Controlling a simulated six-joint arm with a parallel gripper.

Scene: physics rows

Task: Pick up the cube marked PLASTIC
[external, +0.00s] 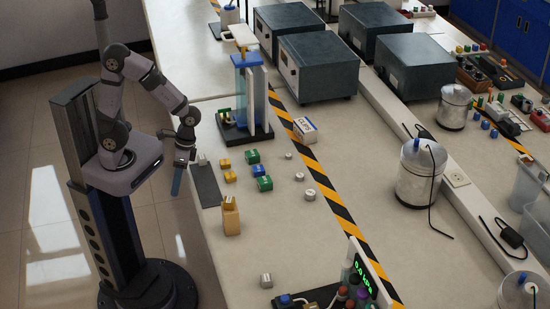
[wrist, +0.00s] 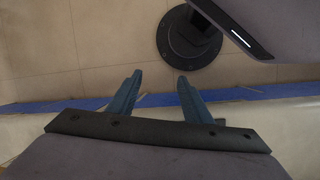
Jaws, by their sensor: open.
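My gripper (external: 177,182) hangs down at the left edge of the bench in the external view, apart from the blocks. In the wrist view my gripper (wrist: 158,82) has its two blue fingers spread with nothing between them. Small blocks stand on the bench to its right: a yellow block (external: 224,164), another yellow block (external: 230,177), a green block (external: 252,156), a blue block (external: 258,170) and a green block (external: 265,185). A small grey block (external: 202,159) is by a dark mat (external: 207,186). A metallic cube (external: 266,281) stands nearer the front. I cannot read which is marked PLASTIC.
A tan box (external: 230,217) stands in front of the blocks. A blue-topped stand (external: 244,92) is behind them. Small metal cylinders (external: 309,195) and a CLIPS box (external: 305,130) are to the right. The bench between the tan box and metallic cube is clear.

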